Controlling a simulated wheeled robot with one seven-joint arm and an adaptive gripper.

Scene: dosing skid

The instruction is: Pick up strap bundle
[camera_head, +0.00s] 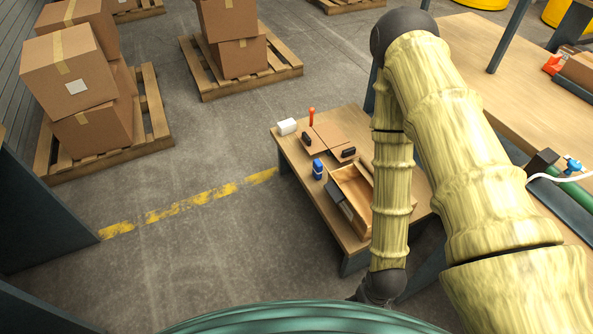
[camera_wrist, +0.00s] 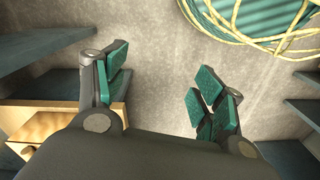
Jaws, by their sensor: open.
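I cannot pick out a strap bundle for certain in either view. Two small black pieces, one at the left (camera_head: 307,138) and one at the right (camera_head: 348,152), lie on or by flat brown sheets on the low wooden table (camera_head: 296,158); they are too small to identify. My gripper (camera_wrist: 163,92) is open in the wrist view, with green pads wide apart and only grey floor between them. In the head view my arm reaches down near the table's front right corner, and its fingers are not clear there.
An open wooden box (camera_head: 357,178), a blue bottle (camera_head: 318,169), a white roll (camera_head: 286,127) and an orange-red upright item (camera_head: 311,117) are on the low table. A larger workbench (camera_head: 500,85) stands at right. Cartons on pallets (camera_head: 160,125) stand behind left. Floor at left is clear.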

